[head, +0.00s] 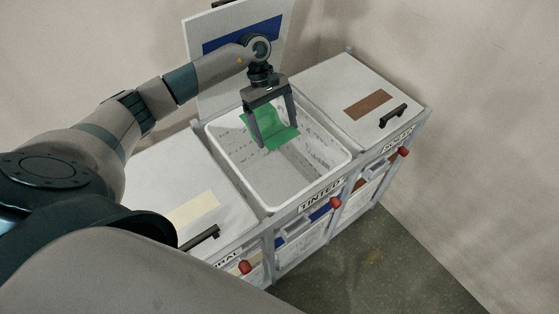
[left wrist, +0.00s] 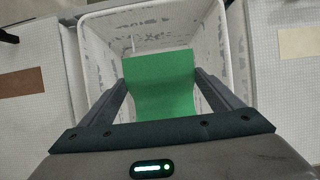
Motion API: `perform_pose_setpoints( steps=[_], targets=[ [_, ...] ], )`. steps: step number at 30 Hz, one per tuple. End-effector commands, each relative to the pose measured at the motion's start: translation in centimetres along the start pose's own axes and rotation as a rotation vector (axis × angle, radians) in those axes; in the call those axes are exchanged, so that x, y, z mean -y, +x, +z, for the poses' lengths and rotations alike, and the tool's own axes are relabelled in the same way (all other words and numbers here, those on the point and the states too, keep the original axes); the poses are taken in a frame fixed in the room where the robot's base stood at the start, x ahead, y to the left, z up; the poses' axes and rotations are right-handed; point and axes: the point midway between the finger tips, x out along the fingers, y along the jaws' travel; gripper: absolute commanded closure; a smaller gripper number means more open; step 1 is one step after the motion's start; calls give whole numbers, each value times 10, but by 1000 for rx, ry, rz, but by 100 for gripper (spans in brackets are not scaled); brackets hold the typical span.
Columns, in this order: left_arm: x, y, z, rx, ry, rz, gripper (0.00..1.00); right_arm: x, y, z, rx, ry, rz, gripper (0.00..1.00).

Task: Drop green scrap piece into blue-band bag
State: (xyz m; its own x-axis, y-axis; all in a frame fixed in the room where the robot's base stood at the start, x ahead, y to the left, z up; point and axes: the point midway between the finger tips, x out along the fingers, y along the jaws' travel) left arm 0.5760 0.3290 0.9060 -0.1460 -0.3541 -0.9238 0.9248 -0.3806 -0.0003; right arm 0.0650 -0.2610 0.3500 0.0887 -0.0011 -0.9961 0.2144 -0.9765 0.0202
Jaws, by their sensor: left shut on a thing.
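The green scrap piece (head: 268,128) is a bent sheet held over the open middle bag. It also shows in the left wrist view (left wrist: 160,85), between the fingers. My left gripper (head: 275,140) is shut on the green piece and points down into the bag's mouth. The blue-band bag (head: 300,190) is a white open container labelled TINTED. Its lid (head: 240,45), with a blue band, stands raised behind it. The bag's walls show around the piece in the left wrist view (left wrist: 213,30). My right gripper is out of view.
A closed lid with a brown band (head: 368,104) and black handle lies to the right. A closed lid with a cream band (head: 195,208) lies to the left. Red knobs (head: 336,202) stick out along the front. Floor (head: 390,255) is clear at front right.

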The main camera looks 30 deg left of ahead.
Motion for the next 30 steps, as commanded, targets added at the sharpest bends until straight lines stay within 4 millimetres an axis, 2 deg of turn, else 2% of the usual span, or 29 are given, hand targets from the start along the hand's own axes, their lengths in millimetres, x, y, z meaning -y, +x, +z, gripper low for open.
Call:
perform_pose_setpoints(
  steps=[12, 27, 28, 29, 30],
  targets=[
    [0, 37, -15, 1, 1, -1, 37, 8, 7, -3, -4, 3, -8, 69],
    [0, 45, -18, 0, 1, 0, 37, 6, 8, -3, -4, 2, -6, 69],
    [0, 45, -18, 0, 1, 0, 7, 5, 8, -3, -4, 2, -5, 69],
    [0, 45, -18, 0, 1, 0, 0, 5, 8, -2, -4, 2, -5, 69],
    [0, 45, -18, 0, 1, 0, 0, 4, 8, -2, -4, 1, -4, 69]
  ],
)
